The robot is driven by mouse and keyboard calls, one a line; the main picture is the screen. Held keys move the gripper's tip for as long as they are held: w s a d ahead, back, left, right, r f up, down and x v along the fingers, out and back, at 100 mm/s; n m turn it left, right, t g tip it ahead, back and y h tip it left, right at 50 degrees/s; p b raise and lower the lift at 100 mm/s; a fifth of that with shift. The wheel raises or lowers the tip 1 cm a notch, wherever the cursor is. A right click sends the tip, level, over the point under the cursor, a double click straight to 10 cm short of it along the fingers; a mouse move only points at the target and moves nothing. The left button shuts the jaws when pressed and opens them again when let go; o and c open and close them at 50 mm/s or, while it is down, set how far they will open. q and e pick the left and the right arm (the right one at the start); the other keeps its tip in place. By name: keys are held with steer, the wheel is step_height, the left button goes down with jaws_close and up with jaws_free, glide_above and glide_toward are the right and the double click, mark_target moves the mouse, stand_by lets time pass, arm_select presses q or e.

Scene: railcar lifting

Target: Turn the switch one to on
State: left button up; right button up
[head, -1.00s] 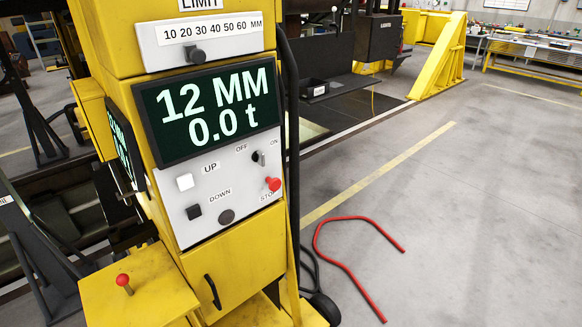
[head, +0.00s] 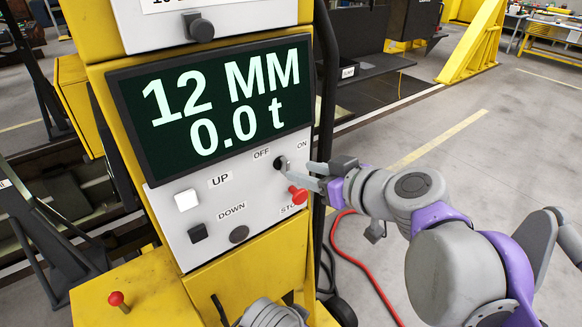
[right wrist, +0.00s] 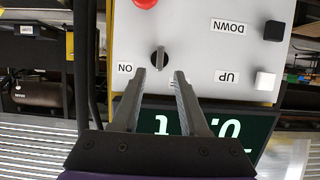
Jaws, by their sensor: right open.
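The rotary switch (head: 281,163) is a small dark knob with a grey handle on the light panel of the yellow cabinet, between the OFF label (head: 262,153) and the ON label (head: 302,144). I cannot tell for sure which label its handle points to. My right gripper (head: 306,179) is open just right of the switch, above the red stop button (head: 297,194). In the right wrist view, the switch (right wrist: 158,59) shows just beyond the gap between the open fingers (right wrist: 164,76), apart from them. The ON label (right wrist: 125,69) is left of it. My left gripper is not in view.
The display (head: 215,105) reads 12 MM and 0.0 t. The white UP button (head: 187,200) and black DOWN button (head: 198,232) are to the left on the panel. A red hose or bar (head: 362,258) lies on the floor at right, where there is open floor.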

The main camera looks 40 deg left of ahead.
mark_target(289, 167)
steer(key=x, duration=0.5)
steer(key=shift+w+a+f, duration=0.1)
steer(key=shift+a+f, duration=0.1)
steer(key=shift+a, duration=0.15)
jaws_close()
